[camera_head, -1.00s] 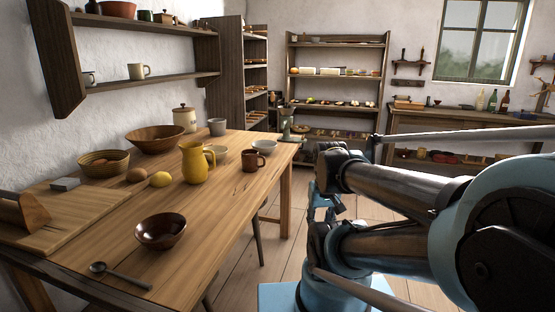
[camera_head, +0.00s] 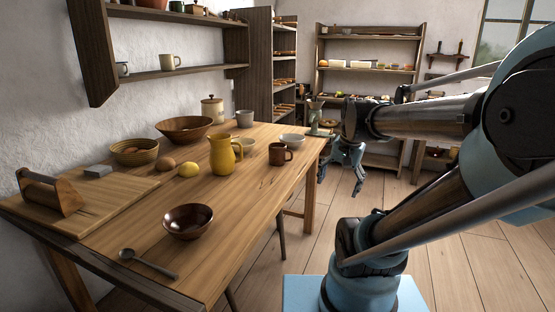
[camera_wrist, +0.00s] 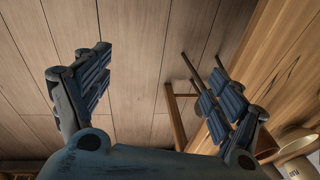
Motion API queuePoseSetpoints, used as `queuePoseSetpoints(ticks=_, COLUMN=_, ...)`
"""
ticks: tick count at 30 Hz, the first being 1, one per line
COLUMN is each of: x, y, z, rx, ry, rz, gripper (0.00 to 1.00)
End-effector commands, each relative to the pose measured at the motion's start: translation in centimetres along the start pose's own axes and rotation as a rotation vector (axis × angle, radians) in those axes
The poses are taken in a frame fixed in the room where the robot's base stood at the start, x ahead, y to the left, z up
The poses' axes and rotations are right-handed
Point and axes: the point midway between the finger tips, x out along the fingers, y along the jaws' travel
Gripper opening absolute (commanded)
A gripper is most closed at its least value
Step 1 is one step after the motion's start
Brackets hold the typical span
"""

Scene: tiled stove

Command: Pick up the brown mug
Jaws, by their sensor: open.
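The brown mug (camera_head: 279,154) stands upright on the wooden table (camera_head: 250,190), near its right edge, in the head view. My gripper (camera_head: 352,177) is right of the mug, past the table's edge and over the floor, apart from the mug.
A yellow pitcher (camera_head: 222,155) stands left of the mug and a pale bowl (camera_head: 292,140) behind it. A dark bowl (camera_head: 188,221) and a spoon (camera_head: 147,263) lie nearer. The table's right edge and leg (camera_head: 310,186) are between gripper and mug.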

Motion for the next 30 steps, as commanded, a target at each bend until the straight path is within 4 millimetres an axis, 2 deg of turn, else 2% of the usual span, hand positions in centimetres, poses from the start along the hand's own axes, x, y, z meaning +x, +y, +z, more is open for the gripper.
queuePoseSetpoints(ticks=1, x=-0.8, y=-1.4, z=-1.3, rx=0.067, ry=-0.007, rz=-0.011, gripper=0.86)
queuePoseSetpoints(ticks=6, x=-2.9, y=-5.9, z=-5.1, rx=0.325, ry=-0.037, rz=-0.046, gripper=0.86)
queuePoseSetpoints(ticks=15, x=-5.1, y=-14.4, z=-11.7, rx=0.779, ry=-0.117, rz=-0.086, gripper=0.86)
queuePoseSetpoints(ticks=24, x=-5.3, y=-23.1, z=-17.8, rx=1.223, ry=-0.218, rz=-0.087, gripper=0.86)
queuePoseSetpoints(ticks=30, x=-4.8, y=-27.3, z=-20.4, rx=1.436, ry=-0.273, rz=-0.072, gripper=0.86)
